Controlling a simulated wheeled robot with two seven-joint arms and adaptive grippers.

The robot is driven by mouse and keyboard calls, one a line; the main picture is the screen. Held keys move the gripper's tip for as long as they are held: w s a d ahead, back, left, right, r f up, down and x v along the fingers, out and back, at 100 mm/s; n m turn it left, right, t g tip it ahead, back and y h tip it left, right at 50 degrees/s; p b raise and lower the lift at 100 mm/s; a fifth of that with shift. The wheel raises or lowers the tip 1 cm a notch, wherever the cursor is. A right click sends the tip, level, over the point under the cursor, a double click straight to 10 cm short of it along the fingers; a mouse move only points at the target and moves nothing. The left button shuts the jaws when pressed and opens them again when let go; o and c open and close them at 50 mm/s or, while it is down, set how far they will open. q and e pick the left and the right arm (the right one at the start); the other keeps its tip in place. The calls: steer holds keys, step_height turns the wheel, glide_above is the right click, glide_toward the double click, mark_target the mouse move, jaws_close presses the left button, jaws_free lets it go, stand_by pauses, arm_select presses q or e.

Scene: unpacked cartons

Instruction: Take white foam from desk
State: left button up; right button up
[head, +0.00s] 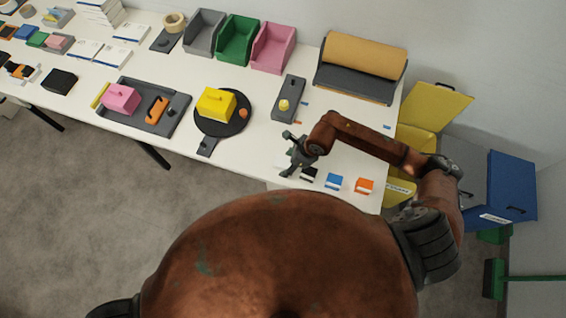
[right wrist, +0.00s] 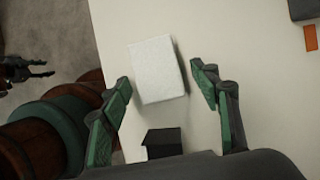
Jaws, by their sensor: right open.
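The white foam (right wrist: 158,70) is a pale, block-shaped piece lying on the white desk (right wrist: 115,30) in the right wrist view. My right gripper (right wrist: 161,78) is open and empty, with its green-padded fingers on either side of the foam's near part and visible gaps to both.
Beside the right gripper, black (head: 309,174), blue (head: 334,181) and orange (head: 364,186) small boxes line the front edge. A grey tray with a yellow knob (head: 288,98) lies behind. A round black plate (head: 210,128) with a yellow block stands left. Bins line the back.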

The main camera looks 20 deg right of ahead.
steer(key=c, duration=0.9)
steer(key=shift+r, duration=0.1)
steer(key=shift+c, duration=0.2)
